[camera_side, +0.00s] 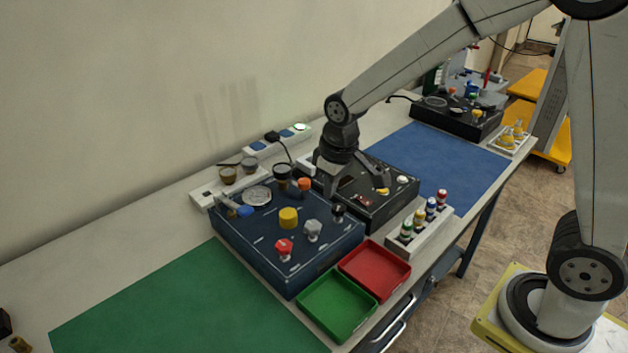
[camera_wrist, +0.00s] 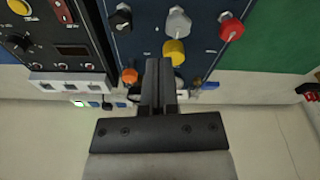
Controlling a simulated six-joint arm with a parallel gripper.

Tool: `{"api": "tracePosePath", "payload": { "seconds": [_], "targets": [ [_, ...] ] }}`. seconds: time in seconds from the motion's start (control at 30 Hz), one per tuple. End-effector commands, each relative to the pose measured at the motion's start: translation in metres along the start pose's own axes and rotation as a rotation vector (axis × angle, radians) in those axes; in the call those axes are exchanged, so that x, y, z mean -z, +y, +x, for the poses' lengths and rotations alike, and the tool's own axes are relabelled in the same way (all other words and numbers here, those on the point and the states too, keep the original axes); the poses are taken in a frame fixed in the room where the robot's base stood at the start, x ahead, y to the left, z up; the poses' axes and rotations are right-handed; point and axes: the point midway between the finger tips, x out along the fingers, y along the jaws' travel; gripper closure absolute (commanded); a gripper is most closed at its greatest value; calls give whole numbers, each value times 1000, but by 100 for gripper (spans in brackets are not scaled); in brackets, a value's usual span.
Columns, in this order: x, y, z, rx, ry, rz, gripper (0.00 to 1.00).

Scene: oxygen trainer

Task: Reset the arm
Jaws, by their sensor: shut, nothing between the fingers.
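My gripper (camera_side: 352,178) is above the two panels in the side view, over the seam between the dark blue panel (camera_side: 240,232) and the black panel (camera_side: 392,212). In the wrist view, the fingers (camera_wrist: 159,70) are together with nothing between them. The blue panel carries a yellow knob (camera_side: 289,217), a red knob (camera_side: 284,248), a grey knob (camera_side: 312,230) and an orange knob (camera_side: 304,184). The yellow knob (camera_wrist: 174,52) shows just beyond the fingertips in the wrist view. Whether the fingers touch anything cannot be told.
A green tray (camera_side: 318,318) and a red tray (camera_side: 350,277) sit at the bench front. A white rack (camera_side: 425,238) with small bottles stands to their right. A power strip (camera_side: 284,138) runs along the wall. The green mat (camera_side: 180,305) and blue mat (camera_side: 455,165) have free room.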

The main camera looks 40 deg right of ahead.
Motion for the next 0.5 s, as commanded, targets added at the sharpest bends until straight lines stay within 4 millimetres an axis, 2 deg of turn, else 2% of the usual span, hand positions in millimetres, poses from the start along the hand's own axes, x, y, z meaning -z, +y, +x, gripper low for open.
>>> {"api": "tracePosePath", "payload": {
  "seconds": [0.03,0.3,0.5],
  "targets": [
    [-14,4,0,-3,8,21,100],
    [-83,15,5,-15,53,122,100],
    [-120,17,9,-21,75,173,100]
  ]
}}
